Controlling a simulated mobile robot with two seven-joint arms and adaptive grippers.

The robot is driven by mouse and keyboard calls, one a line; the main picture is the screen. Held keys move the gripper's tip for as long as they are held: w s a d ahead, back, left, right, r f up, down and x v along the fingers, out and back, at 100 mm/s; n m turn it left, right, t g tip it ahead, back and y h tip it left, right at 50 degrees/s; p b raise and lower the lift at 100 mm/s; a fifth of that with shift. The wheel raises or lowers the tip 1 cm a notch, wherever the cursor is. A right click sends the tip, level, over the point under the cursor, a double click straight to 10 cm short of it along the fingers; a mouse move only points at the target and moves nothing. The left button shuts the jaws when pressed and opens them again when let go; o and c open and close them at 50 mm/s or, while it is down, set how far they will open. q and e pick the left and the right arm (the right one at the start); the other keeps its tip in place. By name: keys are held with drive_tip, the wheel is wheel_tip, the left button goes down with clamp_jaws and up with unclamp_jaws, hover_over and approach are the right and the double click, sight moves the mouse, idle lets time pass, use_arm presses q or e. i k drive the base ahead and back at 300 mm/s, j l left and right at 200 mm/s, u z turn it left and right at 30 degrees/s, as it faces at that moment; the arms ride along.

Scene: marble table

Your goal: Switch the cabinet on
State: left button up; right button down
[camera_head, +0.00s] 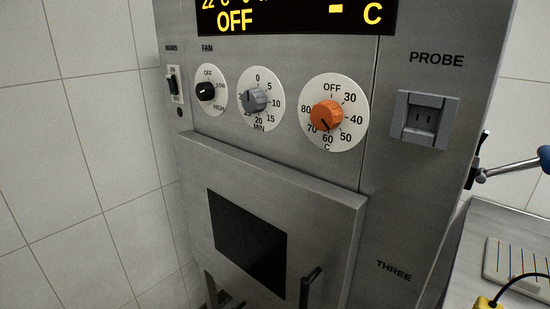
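The grey metal cabinet (400,195) fills most of the view. Its mains rocker switch (173,84) is a small black switch at the upper left, marked ON above and OFF below; its position is too small to tell. A dark round spot sits just below it. The display (295,16) is lit, with OFF in yellow letters. Dark shapes at the bottom edge (222,294), left of the door's middle, may be part of my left gripper; its opening is unclear. No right gripper is seen. Nothing touches the switch.
A black fan knob (206,92), grey timer knob (254,101) and orange temperature knob (326,115) sit right of the switch. Below is the shut door with a dark window (247,240) and handle (310,284). A probe socket (420,118) and worktop are at right.

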sight(174, 91)
drive_tip(key=k+l+u, duration=0.1)
drive_tip(key=l, duration=0.25)
drive_tip(key=k+l, duration=0.25)
drive_tip(key=k+l+u, duration=0.15)
drive_tip(key=l, duration=0.3)
drive_tip(key=k, duration=0.05)
